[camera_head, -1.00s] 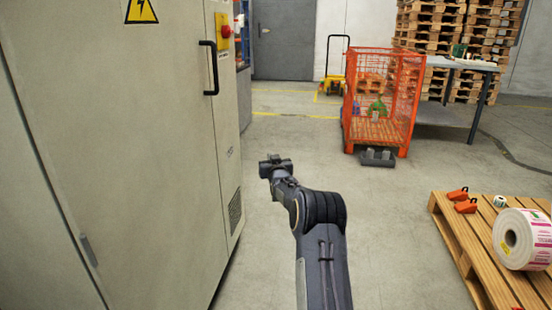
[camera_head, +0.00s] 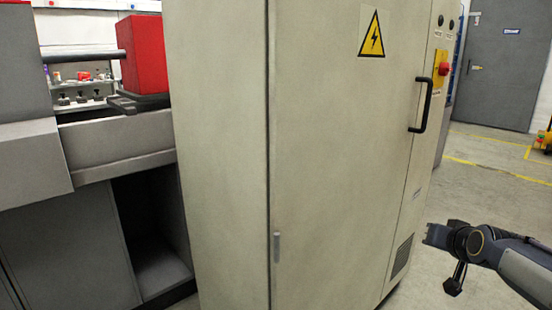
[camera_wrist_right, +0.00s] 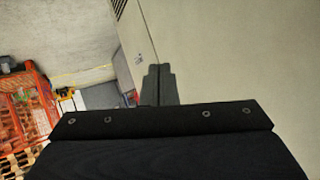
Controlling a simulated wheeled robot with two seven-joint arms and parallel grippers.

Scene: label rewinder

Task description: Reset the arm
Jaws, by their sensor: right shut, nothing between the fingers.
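My right arm comes in from the right edge of the head view. Its gripper (camera_head: 432,236) is beside the lower right side of the beige electrical cabinet (camera_head: 335,170); I cannot tell the exact gap. In the right wrist view the fingers (camera_wrist_right: 158,84) are together with nothing between them, and the cabinet's wall (camera_wrist_right: 240,60) fills the right side. My left gripper is not in view.
Left of the cabinet stands a grey machine (camera_head: 110,145) with a red block (camera_head: 143,55). The cabinet has a black handle (camera_head: 421,105) and red switch (camera_head: 443,69). A grey door (camera_head: 497,60) is behind. An orange mesh crate (camera_wrist_right: 25,105) shows in the wrist view.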

